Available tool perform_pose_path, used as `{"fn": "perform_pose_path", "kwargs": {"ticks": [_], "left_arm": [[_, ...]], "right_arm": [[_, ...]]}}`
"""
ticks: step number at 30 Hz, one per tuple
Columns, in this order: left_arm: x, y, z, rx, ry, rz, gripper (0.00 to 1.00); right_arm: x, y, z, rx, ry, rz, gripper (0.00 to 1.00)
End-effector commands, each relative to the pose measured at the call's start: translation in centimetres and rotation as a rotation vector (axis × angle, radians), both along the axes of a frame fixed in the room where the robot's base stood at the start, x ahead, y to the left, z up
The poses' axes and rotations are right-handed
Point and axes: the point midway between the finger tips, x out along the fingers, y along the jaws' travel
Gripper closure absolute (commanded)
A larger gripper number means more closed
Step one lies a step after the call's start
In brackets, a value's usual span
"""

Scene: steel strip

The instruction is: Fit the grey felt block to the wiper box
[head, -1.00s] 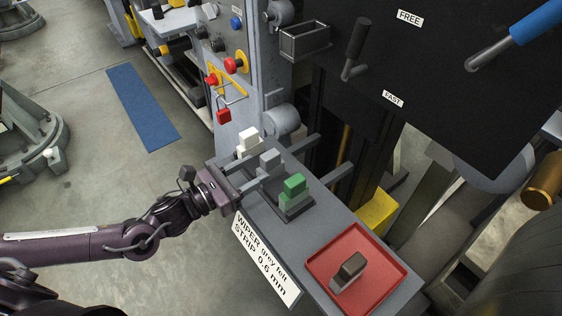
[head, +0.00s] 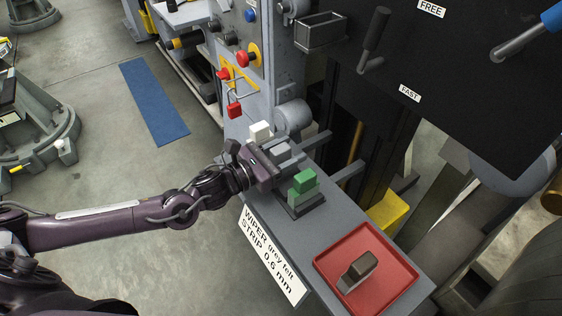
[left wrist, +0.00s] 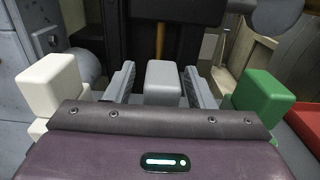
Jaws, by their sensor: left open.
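The grey felt block (left wrist: 164,82) stands between a white block and a green block on the shelf. In the left wrist view it is between the two fingers of my left gripper (left wrist: 160,86), with gaps on both sides. In the head view my left gripper (head: 287,152) is over the same block (head: 280,149), partly hiding it. The gripper is open. A grey open-topped box (head: 320,32) is fixed on the machine; I cannot tell whether it is the wiper box. My right gripper is not in view.
The white block (head: 260,131) and green block (head: 303,183) stand close on either side. A red tray (head: 405,272) with a dark-topped block (head: 357,270) lies nearer on the shelf (head: 318,222). A sign (head: 270,255) reads "WIPER grey felt STRIP 0.6 mm".

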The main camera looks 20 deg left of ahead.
Motion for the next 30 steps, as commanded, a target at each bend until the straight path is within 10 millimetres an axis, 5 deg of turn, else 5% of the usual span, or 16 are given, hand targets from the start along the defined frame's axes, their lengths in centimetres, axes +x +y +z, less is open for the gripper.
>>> {"fn": "perform_pose_path", "kwargs": {"ticks": [2,12,30], "left_arm": [[0.0,0.0,0.0,0.000,0.000,0.000,0.54],[0.0,0.0,0.0,0.000,0.000,0.000,0.98],[0.0,0.0,3.7,-0.001,-0.002,0.000,1.00]], "right_arm": [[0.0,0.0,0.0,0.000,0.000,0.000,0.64],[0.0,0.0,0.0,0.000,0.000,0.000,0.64],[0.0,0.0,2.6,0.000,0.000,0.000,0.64]]}}
